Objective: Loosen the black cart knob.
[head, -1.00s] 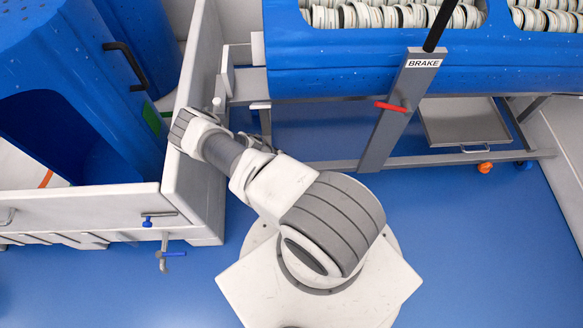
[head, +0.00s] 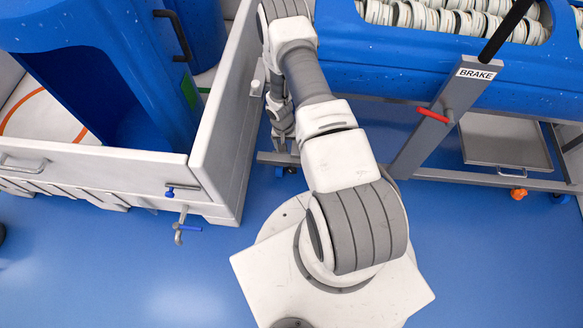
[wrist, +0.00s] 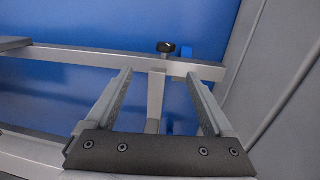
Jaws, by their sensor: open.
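A black knob (wrist: 166,47) stands on a grey metal rail (wrist: 105,62) of the cart in the wrist view, just beyond my fingertips and roughly centred between them. My gripper (wrist: 159,74) is open and empty, its two fingers pointing toward the rail and apart from the knob. In the head view my gripper (head: 284,142) hangs down beside the blue cart's lower frame, left of the brake post. The knob is too small and too close to the gripper to make out clearly there.
In the head view a red lever (head: 433,115) is on the post labelled BRAKE (head: 475,74). A white-walled carrier (head: 228,135) with blue tubs stands close on the left. A grey tray (head: 505,143) lies under the cart.

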